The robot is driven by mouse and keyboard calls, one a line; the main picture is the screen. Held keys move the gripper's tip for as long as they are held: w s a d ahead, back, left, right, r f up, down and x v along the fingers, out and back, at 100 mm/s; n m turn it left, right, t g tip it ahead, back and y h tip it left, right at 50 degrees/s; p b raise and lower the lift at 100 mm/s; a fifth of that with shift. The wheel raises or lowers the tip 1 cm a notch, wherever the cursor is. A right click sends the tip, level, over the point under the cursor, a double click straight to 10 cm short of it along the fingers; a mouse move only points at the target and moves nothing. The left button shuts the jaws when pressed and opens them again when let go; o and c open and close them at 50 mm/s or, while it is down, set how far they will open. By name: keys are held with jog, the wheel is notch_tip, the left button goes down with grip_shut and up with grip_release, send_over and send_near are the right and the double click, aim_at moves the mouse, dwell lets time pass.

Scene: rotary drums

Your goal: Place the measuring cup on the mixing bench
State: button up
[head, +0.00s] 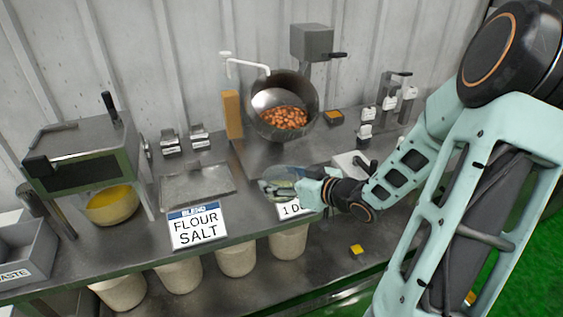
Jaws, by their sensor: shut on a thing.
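My gripper (286,188) is in the middle of the head view, at the end of my arm reaching in from the right. It is shut on a clear, see-through thing (272,172) that looks like the measuring cup. Its shape is hard to make out, and the gripper hides part of it. Both appear in front of the tilted drum, above the front part of a long grey metal bench (120,252), which I take as the mixing bench. I cannot tell whether the cup touches it.
A tilted drum with brown pieces (284,117) stands behind the gripper. A flat metal tray (195,184) and a "FLOUR SALT" sign (198,226) are to its left. A machine with a yellow-filled bowl (112,205) stands further left. Small labelled containers (388,102) stand back right.

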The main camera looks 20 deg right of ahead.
jog(key=shift+s+f, duration=0.2)
jog(key=shift+f, duration=0.05)
jog(key=w+a+f, duration=0.2)
jog(key=w+f, duration=0.1)
jog(key=w+a+f+b, duration=0.1)
jog(key=w+a+f, duration=0.5)
jog(key=w, duration=0.1)
jog(key=shift+a+b, duration=0.2)
jog(key=shift+b, duration=0.15)
jog(key=shift+w+a+f, duration=0.15)
jog(key=shift+a+f, duration=0.05)
jog(key=shift+f, duration=0.1)
jog(key=shift+w+f, duration=0.15)
jog(key=shift+f, duration=1.5)
jog(key=shift+f, duration=0.1)
jog(key=shift+f, duration=0.15)
jog(key=o, duration=0.9)
jog(key=shift+o, duration=0.2)
